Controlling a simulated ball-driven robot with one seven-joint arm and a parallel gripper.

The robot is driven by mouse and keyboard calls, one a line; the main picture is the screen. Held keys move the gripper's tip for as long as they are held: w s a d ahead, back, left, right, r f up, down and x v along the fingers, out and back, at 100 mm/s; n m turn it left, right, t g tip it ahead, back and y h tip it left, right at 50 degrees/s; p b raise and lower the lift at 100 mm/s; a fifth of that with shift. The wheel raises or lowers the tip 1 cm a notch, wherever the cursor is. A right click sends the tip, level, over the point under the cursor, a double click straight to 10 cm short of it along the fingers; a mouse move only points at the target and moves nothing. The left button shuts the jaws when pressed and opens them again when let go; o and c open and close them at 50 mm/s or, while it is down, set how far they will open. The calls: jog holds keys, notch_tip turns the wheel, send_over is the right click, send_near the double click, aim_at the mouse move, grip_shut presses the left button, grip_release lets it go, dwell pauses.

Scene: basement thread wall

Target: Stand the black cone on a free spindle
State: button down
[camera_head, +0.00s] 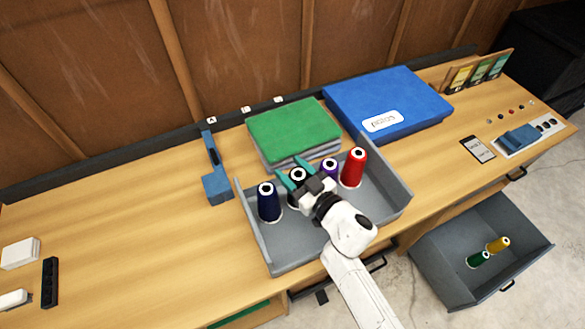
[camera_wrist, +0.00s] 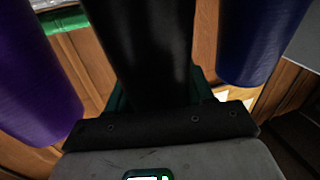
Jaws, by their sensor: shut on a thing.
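The black cone (camera_head: 297,174) is between the teal fingers of my gripper (camera_head: 294,182), in the grey tray on the bench. My gripper is shut on it. In the wrist view the black cone (camera_wrist: 142,45) fills the middle, with the purple cone (camera_wrist: 35,75) to its left and the navy cone (camera_wrist: 258,35) to its right. In the head view the navy cone (camera_head: 268,202) stands left of the black one. The purple cone (camera_head: 329,168) and the red cone (camera_head: 354,167) stand to its right. My gripper hides the black cone's base. I cannot make out a bare spindle.
A blue tool (camera_head: 215,185) stands left. An open drawer (camera_head: 530,245) holds a green cone (camera_head: 479,259) and a yellow cone (camera_head: 498,245). The left bench is mostly clear.

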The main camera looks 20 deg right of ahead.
jog(key=shift+f, duration=0.15)
jog(key=shift+f, duration=0.15)
jog(key=shift+c, duration=1.7)
grip_release()
notch_tip(320, 180, up, 3)
jog(key=shift+r+p, duration=0.15)
jog(key=shift+p, duration=0.6)
jog(key=s+r+p, duration=0.3)
jog(key=s+r, duration=0.6)
jog(key=s, duration=0.5)
jog(key=shift+r, duration=0.35)
jog(key=shift+d, duration=0.15)
